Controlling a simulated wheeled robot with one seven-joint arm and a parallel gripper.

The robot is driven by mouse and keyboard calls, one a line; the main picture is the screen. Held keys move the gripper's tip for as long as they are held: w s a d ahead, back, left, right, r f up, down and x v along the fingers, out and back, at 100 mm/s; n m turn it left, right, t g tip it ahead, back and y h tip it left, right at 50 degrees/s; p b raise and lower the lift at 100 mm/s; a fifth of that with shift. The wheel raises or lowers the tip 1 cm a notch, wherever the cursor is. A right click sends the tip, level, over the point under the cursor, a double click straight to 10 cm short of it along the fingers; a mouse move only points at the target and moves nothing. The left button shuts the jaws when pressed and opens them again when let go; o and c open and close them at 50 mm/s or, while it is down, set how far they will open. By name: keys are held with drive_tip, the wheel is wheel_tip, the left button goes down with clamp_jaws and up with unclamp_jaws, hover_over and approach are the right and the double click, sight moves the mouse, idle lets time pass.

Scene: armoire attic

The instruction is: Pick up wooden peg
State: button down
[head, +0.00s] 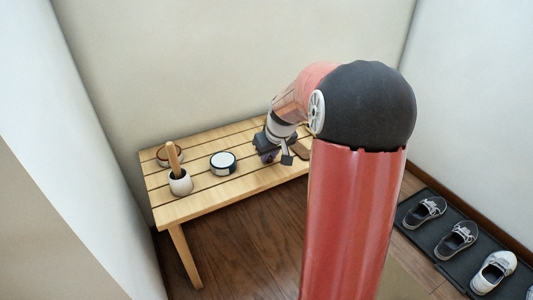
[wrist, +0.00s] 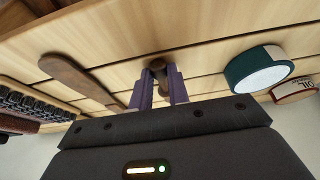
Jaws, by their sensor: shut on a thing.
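The wooden peg (wrist: 158,66) shows in the wrist view as a small brown piece between the purple fingertips of my gripper (wrist: 159,80). The gripper is shut on it, just over the slatted bench. Most of the peg is hidden by the fingers, and I cannot tell whether it touches the slats. In the head view my gripper (head: 273,153) is at the right part of the bench. The peg cannot be made out there.
A long brown wooden piece (wrist: 75,76) lies beside the gripper. Shoes stand on a dark tray (head: 413,197) at right.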

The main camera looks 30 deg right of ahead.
wheel_tip(320, 180, up, 20)
drive_tip(key=p, duration=0.4)
idle(1.0)
